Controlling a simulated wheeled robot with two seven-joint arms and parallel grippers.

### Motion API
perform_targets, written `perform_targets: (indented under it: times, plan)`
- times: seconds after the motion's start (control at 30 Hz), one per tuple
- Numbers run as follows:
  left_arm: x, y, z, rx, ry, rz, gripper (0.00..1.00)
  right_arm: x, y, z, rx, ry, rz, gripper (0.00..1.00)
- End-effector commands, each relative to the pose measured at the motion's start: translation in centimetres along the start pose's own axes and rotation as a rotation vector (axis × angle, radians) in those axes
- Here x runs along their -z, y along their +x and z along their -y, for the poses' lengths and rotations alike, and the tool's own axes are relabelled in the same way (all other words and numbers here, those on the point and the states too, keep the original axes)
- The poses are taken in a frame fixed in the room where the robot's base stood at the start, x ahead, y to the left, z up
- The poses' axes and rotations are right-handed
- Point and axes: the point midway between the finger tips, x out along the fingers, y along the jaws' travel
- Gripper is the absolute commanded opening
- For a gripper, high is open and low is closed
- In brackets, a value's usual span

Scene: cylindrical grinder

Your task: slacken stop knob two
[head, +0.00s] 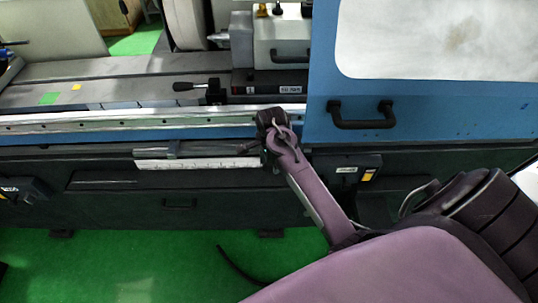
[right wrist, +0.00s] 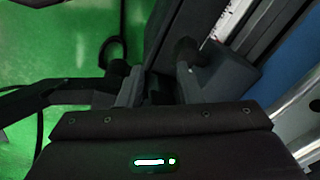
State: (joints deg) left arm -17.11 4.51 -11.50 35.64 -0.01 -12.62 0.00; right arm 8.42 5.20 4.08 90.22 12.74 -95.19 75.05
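My right gripper (head: 272,128) is in front of the grinder's front edge, at the right end of a dark rail (head: 150,152) with a white scale (head: 200,163). In the right wrist view its two fingers (right wrist: 153,62) stand apart on either side of a dark bar (right wrist: 185,22). I see nothing clearly clasped between them. Stop knob two cannot be made out; the gripper hides that end of the rail. My left gripper is not in view.
A blue door (head: 430,122) with a black handle (head: 361,122) is just right of my gripper. A black-knobbed lever (head: 190,86) is on the grinder table, above and left. The green floor (head: 130,265) below is mostly clear, with a dark cable (head: 236,265).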

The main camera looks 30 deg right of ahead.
Motion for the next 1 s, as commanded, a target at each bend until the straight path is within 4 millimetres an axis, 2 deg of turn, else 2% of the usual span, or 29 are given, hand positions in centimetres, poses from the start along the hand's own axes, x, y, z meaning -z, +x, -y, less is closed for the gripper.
perform_targets:
  times: [0.03, 0.1, 0.2, 0.3, 0.47, 0.8, 1.0]
  plan:
    - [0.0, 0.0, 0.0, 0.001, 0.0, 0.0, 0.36, 0.5, -0.1, 1.5, -0.018, 0.135, 0.015, 0.32]
    - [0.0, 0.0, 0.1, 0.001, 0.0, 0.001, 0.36, 0.9, 0.0, 2.8, -0.043, 0.292, 0.029, 0.32]
    - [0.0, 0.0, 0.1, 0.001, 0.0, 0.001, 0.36, 1.2, 0.1, 3.9, -0.068, 0.438, 0.041, 0.32]
    - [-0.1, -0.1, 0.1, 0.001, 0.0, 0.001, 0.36, 1.2, 0.3, 4.2, -0.082, 0.503, 0.045, 0.32]
    - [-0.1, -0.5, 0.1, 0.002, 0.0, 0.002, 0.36, 1.1, 2.0, 4.0, -0.087, 0.514, 0.045, 0.32]
    - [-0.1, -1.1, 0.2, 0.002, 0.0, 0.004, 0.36, 0.8, 7.0, 3.7, -0.083, 0.509, 0.044, 0.32]
    - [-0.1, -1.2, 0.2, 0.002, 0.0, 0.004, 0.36, 0.8, 7.9, 3.7, -0.08, 0.509, 0.045, 0.32]
